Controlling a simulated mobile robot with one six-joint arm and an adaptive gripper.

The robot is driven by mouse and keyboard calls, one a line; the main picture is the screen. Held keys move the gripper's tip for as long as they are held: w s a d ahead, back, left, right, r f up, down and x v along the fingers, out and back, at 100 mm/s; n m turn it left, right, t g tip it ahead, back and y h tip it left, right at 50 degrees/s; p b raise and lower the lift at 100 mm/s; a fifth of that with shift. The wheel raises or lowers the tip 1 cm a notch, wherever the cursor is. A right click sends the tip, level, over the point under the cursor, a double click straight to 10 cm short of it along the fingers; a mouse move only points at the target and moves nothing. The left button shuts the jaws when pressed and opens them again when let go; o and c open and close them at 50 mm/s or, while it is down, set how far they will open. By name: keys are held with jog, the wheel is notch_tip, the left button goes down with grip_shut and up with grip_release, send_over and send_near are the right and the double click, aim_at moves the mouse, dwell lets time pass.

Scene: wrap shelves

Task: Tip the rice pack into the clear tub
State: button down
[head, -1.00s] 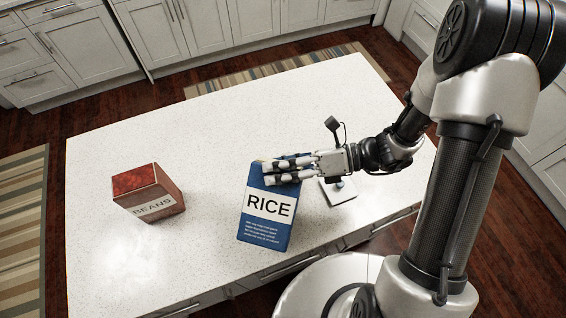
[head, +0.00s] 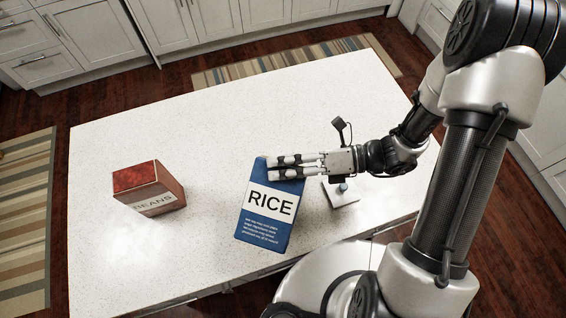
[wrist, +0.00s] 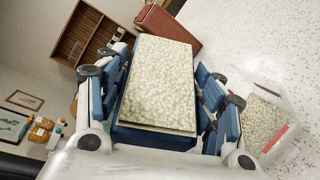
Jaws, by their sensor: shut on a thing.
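The blue rice pack (head: 265,205) with its white RICE label faces the head camera, leaning a little. My gripper (head: 270,168) is shut on its upper part, with fingers across it. In the wrist view, the pack's open top (wrist: 158,85) shows pale grains filling it between the fingers on both sides. The clear tub (wrist: 285,90) shows at the right of the wrist view, beside the fingers and apart from the pack. A pale grainy patch and a red strip show in it.
A red beans box (head: 148,188) stands on the white counter (head: 200,130) to the left of the pack. The counter's far side is clear.

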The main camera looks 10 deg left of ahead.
jog(key=shift+w+d+m+g+y+p, duration=0.1)
jog(key=shift+w+m+g+y+p, duration=0.1)
jog(key=shift+m+p, duration=0.55)
jog(key=shift+w+m+g+y+p, duration=0.2)
jog(key=shift+m+p, duration=0.15)
jog(key=shift+p, duration=0.7)
dwell(3.2)
jog(key=shift+r, duration=0.1)
dwell(0.7)
